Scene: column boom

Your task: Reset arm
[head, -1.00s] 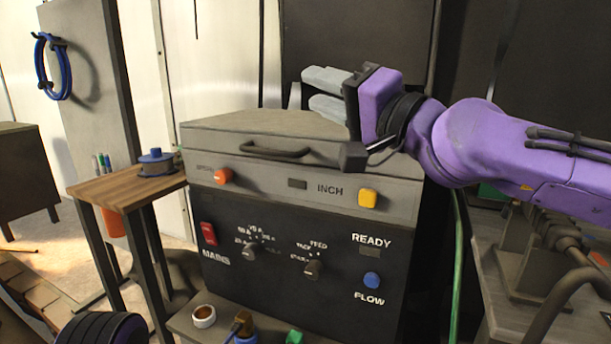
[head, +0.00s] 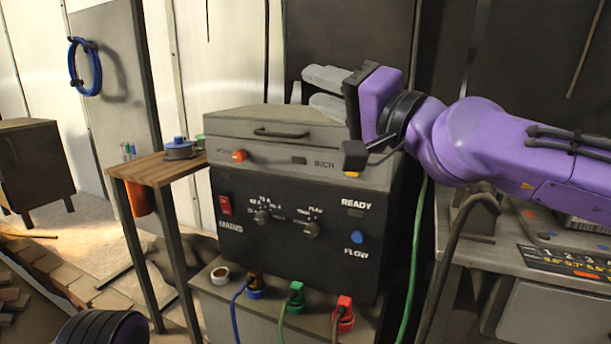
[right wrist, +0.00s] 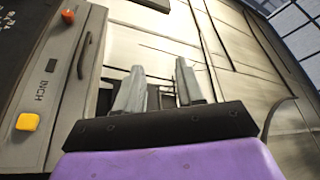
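My right arm comes in from the right in the head view, purple, with its right gripper (head: 322,88) above the right end of the machine's lid. In the right wrist view the two grey fingers (right wrist: 157,88) stand apart with nothing between them. The machine (head: 297,212) is a dark-fronted box with a red MAINS switch, two dials and a blue FLOW button. Its upper band carries an orange button (head: 239,156) and a yellow INCH button (right wrist: 27,122), which my arm mostly covers in the head view. My left gripper is not in view; a dark rounded part shows at the bottom left.
A small wooden-topped table (head: 150,168) with a blue spool (head: 179,148) stands left of the machine. Coloured plugs with cables (head: 343,315) sit at the ledge below. A grey bench (head: 520,240) stands at right. A blue hose coil (head: 85,67) hangs on a panel.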

